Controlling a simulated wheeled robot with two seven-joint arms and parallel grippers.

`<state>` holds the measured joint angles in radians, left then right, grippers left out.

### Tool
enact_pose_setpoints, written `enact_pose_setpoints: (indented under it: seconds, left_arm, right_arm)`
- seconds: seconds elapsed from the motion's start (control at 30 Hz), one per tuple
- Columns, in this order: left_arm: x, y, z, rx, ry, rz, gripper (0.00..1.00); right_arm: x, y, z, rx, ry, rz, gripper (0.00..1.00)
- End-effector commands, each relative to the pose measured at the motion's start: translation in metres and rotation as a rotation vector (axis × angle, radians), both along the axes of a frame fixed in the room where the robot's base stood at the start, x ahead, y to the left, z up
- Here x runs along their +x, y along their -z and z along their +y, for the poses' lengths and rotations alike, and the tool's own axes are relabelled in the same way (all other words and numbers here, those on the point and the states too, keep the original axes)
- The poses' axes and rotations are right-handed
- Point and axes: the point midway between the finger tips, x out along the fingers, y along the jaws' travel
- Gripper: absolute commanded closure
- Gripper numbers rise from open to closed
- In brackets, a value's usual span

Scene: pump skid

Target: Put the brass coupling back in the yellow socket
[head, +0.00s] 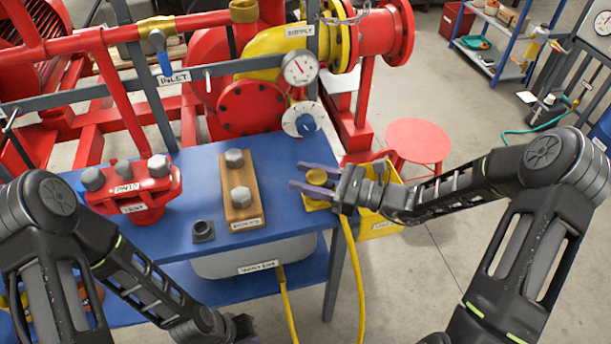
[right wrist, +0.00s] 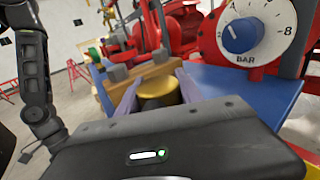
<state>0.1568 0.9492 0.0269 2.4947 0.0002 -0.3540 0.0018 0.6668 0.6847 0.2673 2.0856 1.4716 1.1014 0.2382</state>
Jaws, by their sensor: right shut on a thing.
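The brass coupling (head: 316,176) is between the fingers of my right gripper (head: 305,180), over the right end of the blue table. In the right wrist view the round brass top of the coupling (right wrist: 158,88) sits between two purple fingers (right wrist: 157,92), with a dark part below it. My right gripper is shut on it. A yellow square piece, likely the yellow socket (head: 316,204), is just below the coupling in the head view; whether they touch is unclear. My left gripper (head: 240,328) is low at the bottom edge, its fingers mostly hidden.
A wooden block with bolts (head: 240,205), a red bolted fixture (head: 134,190) and a small dark square socket (head: 203,231) stand on the blue table (head: 285,160). A yellow bin (head: 385,222) is right of the table. A yellow hose (head: 357,270) hangs at the front.

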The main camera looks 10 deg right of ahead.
Motion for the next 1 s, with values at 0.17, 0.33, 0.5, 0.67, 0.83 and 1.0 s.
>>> enact_pose_setpoints:
  seconds: [0.17,0.33,0.5,0.67,0.83,1.0]
  left_arm:
    - [0.0,0.003,0.0,0.0,0.0,0.0,1.0]
    - [0.0,0.006,0.0,0.0,0.0,0.0,1.0]
    - [0.0,0.008,0.0,0.0,0.0,0.0,1.0]
    - [0.0,0.011,0.0,0.0,0.0,0.0,1.0]
    - [0.0,0.013,0.0,0.0,0.0,0.0,1.0]
    - [0.0,0.016,0.0,0.0,0.0,0.0,1.0]
  right_arm:
    - [0.0,0.004,0.0,0.001,0.0,-0.001,0.96]
    - [0.0,0.007,0.0,0.001,0.0,-0.001,0.96]
    - [0.0,0.011,0.0,0.001,0.0,-0.001,0.96]
    - [0.0,0.014,0.0,0.001,0.0,-0.001,0.96]
    - [0.0,0.017,0.0,0.0,0.0,-0.001,0.96]
    - [0.0,0.021,0.0,0.001,0.0,-0.001,0.96]
